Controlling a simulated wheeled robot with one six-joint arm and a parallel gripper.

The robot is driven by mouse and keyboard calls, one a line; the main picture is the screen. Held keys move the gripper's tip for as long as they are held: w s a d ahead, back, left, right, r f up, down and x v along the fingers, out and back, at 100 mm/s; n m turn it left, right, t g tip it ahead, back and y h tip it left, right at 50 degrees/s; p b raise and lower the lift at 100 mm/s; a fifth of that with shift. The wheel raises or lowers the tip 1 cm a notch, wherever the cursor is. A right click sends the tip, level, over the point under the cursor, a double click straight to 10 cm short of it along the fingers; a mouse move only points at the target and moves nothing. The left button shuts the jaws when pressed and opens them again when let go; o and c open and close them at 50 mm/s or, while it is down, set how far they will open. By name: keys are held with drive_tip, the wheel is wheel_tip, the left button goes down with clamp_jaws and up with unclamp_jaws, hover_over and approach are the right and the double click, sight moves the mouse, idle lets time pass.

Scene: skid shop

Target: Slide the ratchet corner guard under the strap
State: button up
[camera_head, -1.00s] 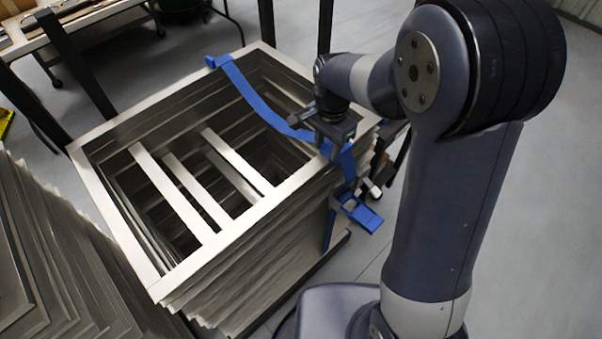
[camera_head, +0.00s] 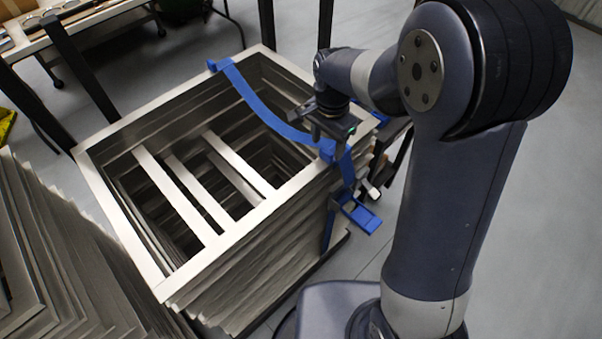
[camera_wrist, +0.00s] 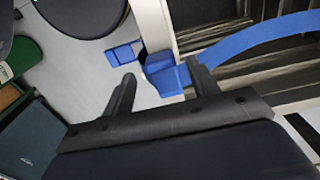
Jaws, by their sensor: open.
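A blue strap (camera_head: 258,103) runs slack over the stack of metal frames (camera_head: 215,243), sagging from the far edge to the near right edge. It also shows in the wrist view (camera_wrist: 247,38). The blue ratchet corner guard (camera_head: 328,151) sits at the near right top edge by the strap; whether it lies under the strap I cannot tell. In the wrist view the guard (camera_wrist: 167,80) shows between the fingertips. The blue ratchet (camera_head: 360,214) hangs below on the stack's side. My gripper (camera_head: 328,140) is open just above the guard, holding nothing.
Another blue corner piece (camera_head: 217,64) sits at the far edge under the strap's end. Dark posts (camera_head: 325,25) stand behind the stack. A second stack of frames (camera_head: 50,260) is at the lower left. Floor is clear on the right.

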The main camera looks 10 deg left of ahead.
sight(327, 151)
drive_tip(key=shift+r+p, duration=0.4)
drive_tip(key=shift+r, duration=0.45)
drive_tip(key=shift+r, duration=0.1)
drive_tip(key=shift+r+p, duration=1.6)
drive_tip(key=shift+r, duration=0.35)
drive_tip(key=shift+f, duration=0.15)
wheel_tip(327, 151, down, 7)
drive_tip(key=b, duration=0.6)
drive_tip(key=shift+f, duration=0.15)
drive_tip(key=shift+r, duration=0.2)
